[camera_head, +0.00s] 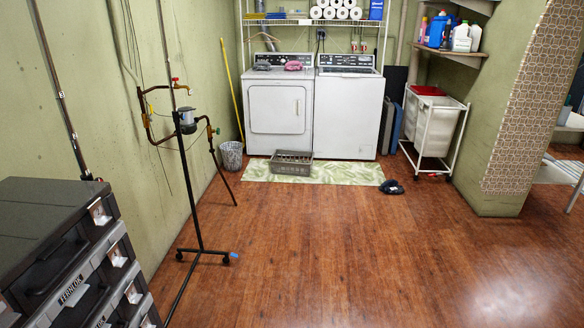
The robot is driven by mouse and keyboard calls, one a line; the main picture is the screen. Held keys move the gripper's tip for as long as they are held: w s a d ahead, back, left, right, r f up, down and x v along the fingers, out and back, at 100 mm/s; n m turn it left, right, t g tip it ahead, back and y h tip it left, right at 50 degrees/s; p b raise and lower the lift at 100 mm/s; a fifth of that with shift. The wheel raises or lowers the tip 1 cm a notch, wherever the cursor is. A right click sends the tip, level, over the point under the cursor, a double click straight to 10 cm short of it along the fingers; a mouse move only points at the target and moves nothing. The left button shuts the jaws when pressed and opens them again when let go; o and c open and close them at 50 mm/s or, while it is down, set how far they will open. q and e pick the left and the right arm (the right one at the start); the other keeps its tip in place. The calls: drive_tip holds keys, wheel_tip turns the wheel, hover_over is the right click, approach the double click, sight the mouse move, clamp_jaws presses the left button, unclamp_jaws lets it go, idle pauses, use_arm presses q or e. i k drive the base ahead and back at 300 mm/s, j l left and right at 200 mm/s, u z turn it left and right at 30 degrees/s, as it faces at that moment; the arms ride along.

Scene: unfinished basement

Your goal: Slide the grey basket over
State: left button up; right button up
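The grey basket (291,165) is a low, rectangular basket with slotted sides. It sits upright on the floor on a pale green patterned mat (345,174), in front of the white dryer on the left. Neither of my grippers shows in the head view, so their state is hidden. The basket stands far across the room from my viewpoint.
A dryer (279,114) and washer (349,114) stand behind the mat. A wastebasket (231,155), black stand (198,200), dark drawer unit (75,260), wheeled hamper (433,125) and dark cloth (391,187) are around. The wooden floor (330,250) is clear in the middle.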

sight(282, 167)
drive_tip(key=i+u, duration=0.15)
drive_tip(key=i, duration=5.5)
drive_tip(key=i+j+z, duration=0.15)
drive_tip(key=i+z, duration=0.3)
drive_tip(key=i+j+z, duration=0.25)
drive_tip(key=i+z, duration=0.15)
